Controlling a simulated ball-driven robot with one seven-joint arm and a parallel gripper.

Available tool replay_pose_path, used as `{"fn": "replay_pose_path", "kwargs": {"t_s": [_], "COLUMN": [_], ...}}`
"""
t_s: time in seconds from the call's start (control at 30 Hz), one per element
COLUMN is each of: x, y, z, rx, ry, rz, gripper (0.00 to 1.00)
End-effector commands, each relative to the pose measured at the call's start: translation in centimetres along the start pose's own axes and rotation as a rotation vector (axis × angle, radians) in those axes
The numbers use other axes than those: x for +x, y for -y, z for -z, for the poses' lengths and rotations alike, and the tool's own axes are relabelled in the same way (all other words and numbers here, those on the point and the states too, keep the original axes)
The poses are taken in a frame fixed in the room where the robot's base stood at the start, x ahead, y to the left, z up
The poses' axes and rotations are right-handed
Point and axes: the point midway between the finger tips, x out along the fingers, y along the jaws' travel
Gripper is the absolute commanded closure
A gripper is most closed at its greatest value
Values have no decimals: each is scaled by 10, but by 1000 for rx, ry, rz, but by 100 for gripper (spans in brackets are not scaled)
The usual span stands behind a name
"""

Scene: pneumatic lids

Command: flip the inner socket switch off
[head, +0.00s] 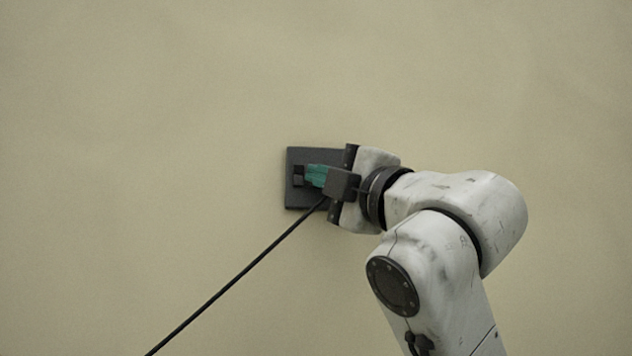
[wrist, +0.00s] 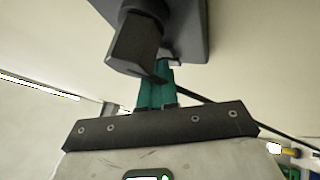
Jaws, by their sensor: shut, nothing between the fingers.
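A dark grey socket plate (head: 296,200) is fixed to the wall, and it also shows at the top of the wrist view (wrist: 190,25). A small black switch (head: 298,175) sits on the left part of the plate in the head view. My gripper (head: 309,175), with green fingers, is shut and empty, its tips just right of the switch. I cannot tell whether they touch it. In the wrist view the fingertips (wrist: 165,67) reach up to the plate, and the switch's position cannot be made out.
A dark plug (head: 342,184) stands out from the plate close to my fingers. It looms large beside them in the wrist view (wrist: 137,42). Its black cable (head: 235,276) runs down to the lower left. The wall around the plate is bare.

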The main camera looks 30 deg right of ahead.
Motion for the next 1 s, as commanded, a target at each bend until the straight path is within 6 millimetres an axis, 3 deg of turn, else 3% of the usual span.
{"fn": "replay_pose_path", "kwargs": {"t_s": [0.67, 1.0], "x": [3, -6], "y": [2, -4], "z": [-2, 4], "rx": [0, -1], "ry": [0, 0], "rz": [0, 0], "gripper": [100, 100]}}
